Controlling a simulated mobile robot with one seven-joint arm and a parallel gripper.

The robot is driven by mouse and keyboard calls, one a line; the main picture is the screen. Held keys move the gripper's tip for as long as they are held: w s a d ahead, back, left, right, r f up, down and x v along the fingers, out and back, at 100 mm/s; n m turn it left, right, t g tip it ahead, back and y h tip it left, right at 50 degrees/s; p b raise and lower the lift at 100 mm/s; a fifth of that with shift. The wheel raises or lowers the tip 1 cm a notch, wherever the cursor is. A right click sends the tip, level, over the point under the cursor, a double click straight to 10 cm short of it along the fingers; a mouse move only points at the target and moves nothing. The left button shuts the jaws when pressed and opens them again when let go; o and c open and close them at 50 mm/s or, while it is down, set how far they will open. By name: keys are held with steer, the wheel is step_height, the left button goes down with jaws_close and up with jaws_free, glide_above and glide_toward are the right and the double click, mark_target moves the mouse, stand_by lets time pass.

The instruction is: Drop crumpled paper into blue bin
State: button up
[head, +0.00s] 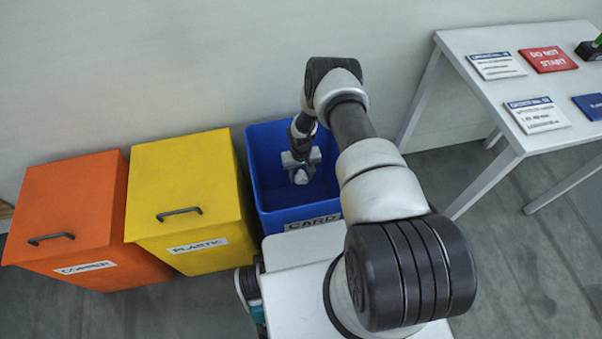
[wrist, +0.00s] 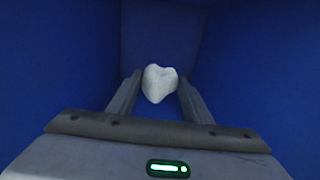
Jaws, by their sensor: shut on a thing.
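The blue bin (head: 264,150), labelled CARD, stands open against the wall, to the right of the yellow bin in the head view. My gripper (head: 301,170) reaches down into the bin's opening. It is shut on the crumpled paper (head: 301,177), a small whitish lump. In the wrist view the paper (wrist: 160,83) sits between the tips of the two fingers of my gripper (wrist: 159,90). The blue inner walls of the bin (wrist: 60,70) surround it there. How far the paper is above the bin floor I cannot tell.
A yellow PLASTIC bin (head: 185,185) and an orange COPPER bin (head: 75,205), both with closed lids and handles, stand to the left. A white table (head: 480,100) with several signs stands at the right. Grey floor lies clear beneath it.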

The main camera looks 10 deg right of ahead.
step_height(320, 180, down, 14)
steer(key=b, duration=0.8)
steer(key=shift+r, duration=0.15)
steer(key=o, duration=1.1)
step_height(320, 180, up, 18)
steer(key=p, duration=0.5)
steer(key=shift+f, duration=0.25)
step_height(320, 180, up, 30)
steer(key=p, duration=1.7)
steer(key=shift+r, duration=0.1)
